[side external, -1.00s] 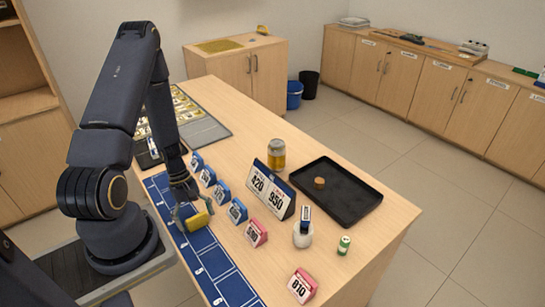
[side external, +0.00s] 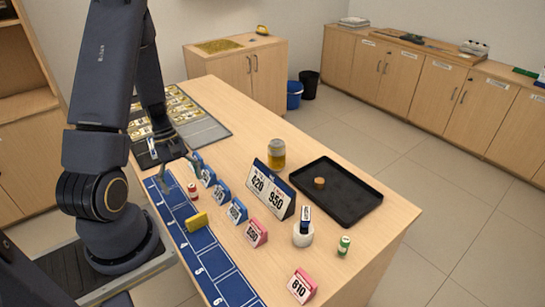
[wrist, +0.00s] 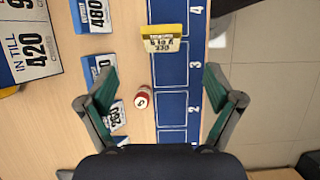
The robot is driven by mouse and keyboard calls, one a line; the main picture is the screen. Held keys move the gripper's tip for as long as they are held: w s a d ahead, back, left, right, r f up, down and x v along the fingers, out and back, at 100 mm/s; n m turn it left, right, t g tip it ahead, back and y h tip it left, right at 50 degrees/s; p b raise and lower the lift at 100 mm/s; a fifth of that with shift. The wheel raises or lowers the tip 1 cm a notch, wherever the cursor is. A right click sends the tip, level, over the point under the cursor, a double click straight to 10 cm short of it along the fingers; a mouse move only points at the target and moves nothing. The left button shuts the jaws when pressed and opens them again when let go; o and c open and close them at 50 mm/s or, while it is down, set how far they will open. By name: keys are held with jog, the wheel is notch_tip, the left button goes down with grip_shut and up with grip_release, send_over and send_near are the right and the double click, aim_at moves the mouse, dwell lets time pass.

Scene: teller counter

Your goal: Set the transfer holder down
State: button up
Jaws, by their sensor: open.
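The yellow holder (side external: 197,222), taken as the transfer holder, stands on the blue numbered mat (side external: 230,286). In the wrist view the yellow holder (wrist: 164,32) is near the top, with black print on its white face, near the line between spaces 3 and 4. My gripper (side external: 170,168) is over the mat's far end, clear of the holder.
Blue holders (side external: 237,212) line the mat, with pink ones (side external: 257,233) nearer the front. A large number sign (side external: 268,190), a jar (side external: 276,154), a black tray (side external: 340,205), a white stamp-like item (side external: 303,234) and a green roll (side external: 344,244) stand beyond.

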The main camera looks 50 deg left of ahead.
jog(key=w+d+r+m+t+y, duration=0.1)
jog(key=w+d+r+m, duration=0.25)
jog(key=r, duration=0.35)
jog(key=w+d+r+m+y, duration=0.1)
jog(key=w+d+r+m, duration=0.3)
jog(key=r, duration=0.3)
jog(key=s+d+r+m+t+y, duration=0.2)
jog(key=s+d+r+m+t, duration=0.2)
jog(key=d+r+m, duration=0.6)
notch_tip(320, 180, up, 3)
jog(key=shift+s+d+f+t, duration=0.1)
jog(key=shift+s+d+t, duration=0.2)
jog(key=shift+s+d, duration=0.7)
jog(key=shift+w+d, duration=0.15)
